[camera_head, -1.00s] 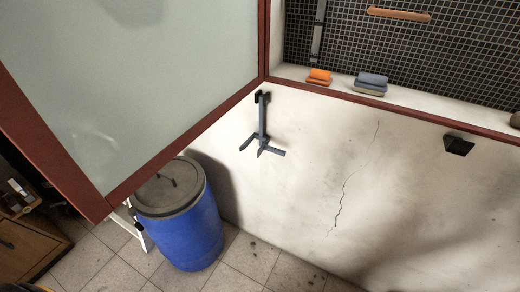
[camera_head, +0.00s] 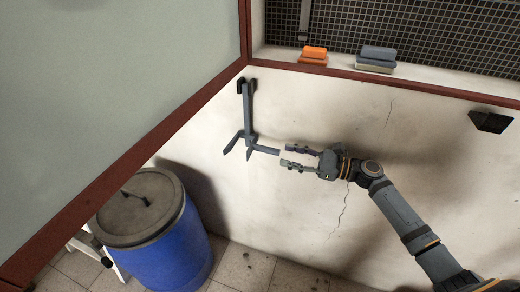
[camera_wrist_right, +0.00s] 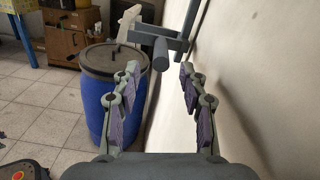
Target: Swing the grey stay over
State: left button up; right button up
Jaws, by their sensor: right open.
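The grey stay (camera_head: 247,110) hangs down from a dark pivot on the white wall, just under the red sill. Its lower end has a fork and a bar that sticks out to the right. My right gripper (camera_head: 283,157) is open and empty, with its fingertips close to the right end of that bar. In the right wrist view the stay's bar end (camera_wrist_right: 161,55) shows ahead, between and beyond the open fingers (camera_wrist_right: 158,85). I cannot tell from the head view whether a fingertip touches it. My left gripper is not in view.
A red-framed frosted window sash (camera_head: 110,90) stands open at upper left. A dark bracket (camera_head: 490,121) is on the wall at right. A blue barrel (camera_head: 170,250) with a grey lid stands below the stay. Orange (camera_head: 313,56) and grey (camera_head: 376,58) folded cloth-like items lie on the sill.

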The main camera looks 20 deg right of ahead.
aim_at(254, 148)
jog(key=p+x, duration=0.1)
jog(key=x, duration=0.8)
jog(key=shift+w+d, duration=0.1)
grip_shut()
